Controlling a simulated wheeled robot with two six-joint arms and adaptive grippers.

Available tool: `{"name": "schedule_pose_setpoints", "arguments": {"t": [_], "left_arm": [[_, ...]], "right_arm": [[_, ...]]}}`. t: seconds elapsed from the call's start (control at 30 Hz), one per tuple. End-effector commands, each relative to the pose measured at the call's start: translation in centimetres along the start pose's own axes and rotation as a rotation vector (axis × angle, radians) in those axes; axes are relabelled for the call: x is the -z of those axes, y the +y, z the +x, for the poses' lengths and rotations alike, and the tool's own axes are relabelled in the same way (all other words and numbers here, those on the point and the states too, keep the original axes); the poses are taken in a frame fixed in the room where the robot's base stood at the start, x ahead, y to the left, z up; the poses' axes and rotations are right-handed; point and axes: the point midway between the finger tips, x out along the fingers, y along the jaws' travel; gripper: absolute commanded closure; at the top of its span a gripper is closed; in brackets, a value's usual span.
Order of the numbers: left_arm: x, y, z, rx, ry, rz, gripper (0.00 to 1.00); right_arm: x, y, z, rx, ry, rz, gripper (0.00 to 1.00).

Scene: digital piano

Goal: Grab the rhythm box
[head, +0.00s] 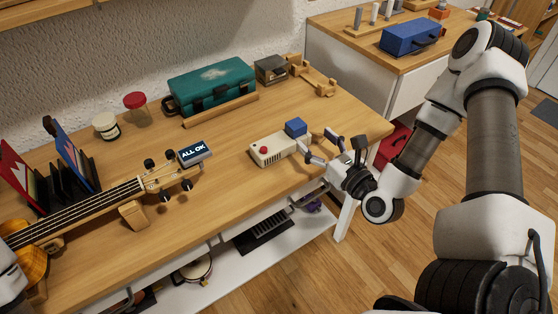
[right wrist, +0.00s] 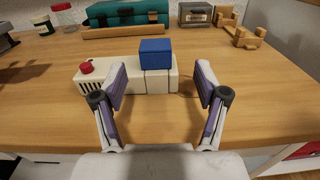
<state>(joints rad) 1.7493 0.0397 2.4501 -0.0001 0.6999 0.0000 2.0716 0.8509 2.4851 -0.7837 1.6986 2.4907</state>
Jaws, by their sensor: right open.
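The cream box with a red knob (head: 272,150), which looks like the rhythm box, lies on the wooden table near its front right part. A blue block (head: 296,127) appears to rest on its right end. In the right wrist view the box (right wrist: 122,82) lies across the picture ahead of my gripper, with the blue block (right wrist: 156,52) above it. My right gripper (head: 318,148) is open and empty at the table's front edge, close to the box's right end. In the right wrist view its fingers (right wrist: 162,86) are spread, one on each side of that end. My left gripper is out of view.
A violin (head: 75,216) and a small "ALL OK" display (head: 194,153) are at left. A green case (head: 212,85), grey device (head: 270,69) and wooden stand (head: 314,78) stand behind. The table between the box and the case is clear. A lower shelf (head: 240,270) runs below.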

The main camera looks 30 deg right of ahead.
Motion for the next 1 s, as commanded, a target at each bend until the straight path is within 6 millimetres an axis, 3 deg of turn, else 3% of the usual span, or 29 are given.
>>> {"name": "schedule_pose_setpoints", "arguments": {"t": [0.5, 0.73, 0.93, 1.0], "left_arm": [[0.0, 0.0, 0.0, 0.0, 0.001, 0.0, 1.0], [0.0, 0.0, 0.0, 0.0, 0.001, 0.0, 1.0], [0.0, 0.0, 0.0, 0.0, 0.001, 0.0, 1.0], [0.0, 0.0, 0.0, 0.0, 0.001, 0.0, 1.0]], "right_arm": [[-0.3, 0.5, 7.4, -0.006, -0.001, -0.007, 0.27], [-0.2, 0.4, 7.7, -0.003, 0.0, -0.004, 0.27], [-0.2, 0.4, 7.7, -0.004, 0.001, -0.005, 0.98], [-0.2, 0.4, 7.7, -0.004, 0.001, -0.005, 1.0]]}}
